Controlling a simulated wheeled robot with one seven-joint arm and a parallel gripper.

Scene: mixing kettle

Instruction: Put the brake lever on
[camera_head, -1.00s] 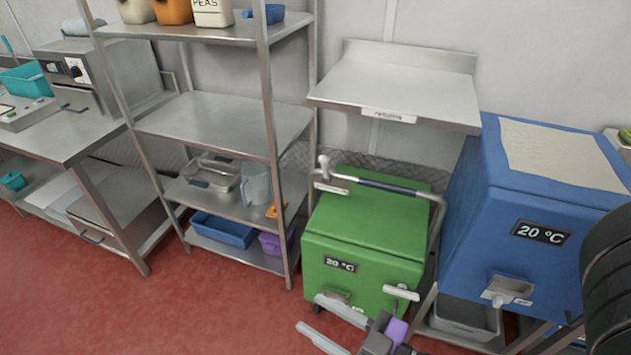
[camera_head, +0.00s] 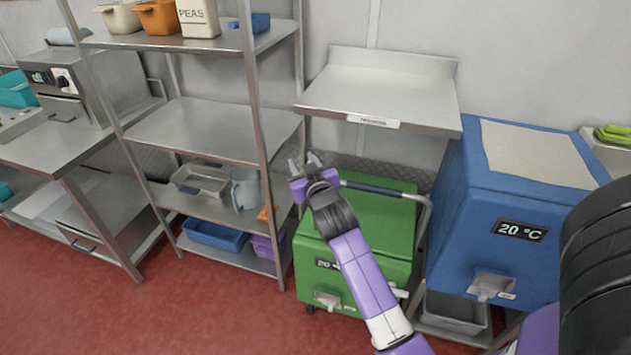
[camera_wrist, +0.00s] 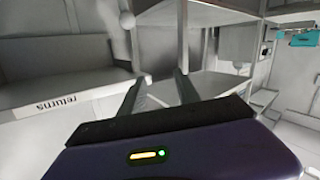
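The green wheeled kettle (camera_head: 385,225) stands below the returns shelf, with a dark-gripped push bar (camera_head: 378,188) across its top. The pale brake lever at the left end of this bar is now hidden behind my gripper and wrist. My gripper (camera_head: 302,159) is above the kettle's top left edge, fingers apart and pointing up and away. The wrist view shows my gripper (camera_wrist: 160,82) with nothing between its fingers.
The returns shelf (camera_head: 385,92) overhangs the kettle from behind. A metal rack (camera_head: 205,130) stands close on the left, its post near my gripper. A blue 20 °C box (camera_head: 510,215) stands on the right. Red floor (camera_head: 200,310) is open in front.

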